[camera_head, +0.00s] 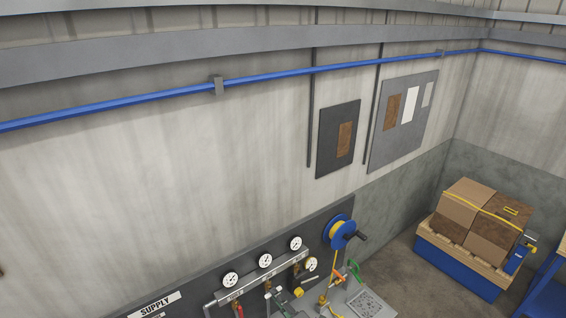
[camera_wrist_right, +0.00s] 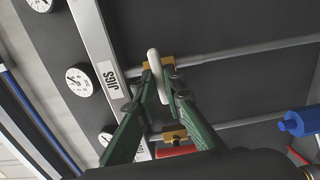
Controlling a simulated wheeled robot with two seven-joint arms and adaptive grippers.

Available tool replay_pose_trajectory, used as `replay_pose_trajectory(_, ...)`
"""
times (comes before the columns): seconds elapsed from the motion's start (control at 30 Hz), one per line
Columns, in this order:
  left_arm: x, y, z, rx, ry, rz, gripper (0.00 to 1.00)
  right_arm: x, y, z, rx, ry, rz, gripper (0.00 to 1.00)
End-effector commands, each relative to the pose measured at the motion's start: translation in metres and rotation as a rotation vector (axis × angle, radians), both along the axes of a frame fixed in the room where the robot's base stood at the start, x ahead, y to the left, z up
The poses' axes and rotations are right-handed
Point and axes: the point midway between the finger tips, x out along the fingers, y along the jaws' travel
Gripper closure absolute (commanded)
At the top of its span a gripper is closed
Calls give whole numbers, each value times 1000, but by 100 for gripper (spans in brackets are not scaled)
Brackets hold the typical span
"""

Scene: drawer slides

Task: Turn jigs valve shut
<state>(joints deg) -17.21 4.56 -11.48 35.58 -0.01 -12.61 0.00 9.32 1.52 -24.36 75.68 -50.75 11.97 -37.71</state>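The JIGS label (camera_wrist_right: 108,75) is on the pale manifold rail in the right wrist view. Beside it is a brass valve with a whitish handle (camera_wrist_right: 154,62). My right gripper (camera_wrist_right: 160,82) has green fingers drawn in close on both sides of this handle, with the handle between the tips. In the head view, my right gripper (camera_head: 274,296) shows small at the bottom edge, in front of the manifold; the handle is hard to make out there. My left gripper is not in view.
Gauges (camera_head: 265,261) line the manifold above the valves. A red handle (camera_wrist_right: 176,151) sits on the neighbouring valve. A blue hose reel (camera_head: 340,231) hangs to the right. Boxes on a pallet (camera_head: 486,216) stand farther right, with bare floor between.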

Motion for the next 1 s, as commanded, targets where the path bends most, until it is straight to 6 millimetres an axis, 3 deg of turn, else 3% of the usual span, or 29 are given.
replay_pose_trajectory(0.13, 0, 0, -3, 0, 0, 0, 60, 0, -1, -3, -11, -7, 0, 79)
replay_pose_trajectory(0.47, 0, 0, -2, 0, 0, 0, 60, -3, -3, -2, -14, -11, 0, 79)
replay_pose_trajectory(1.0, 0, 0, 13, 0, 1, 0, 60, -47, -34, -1, -14, -13, 1, 79)
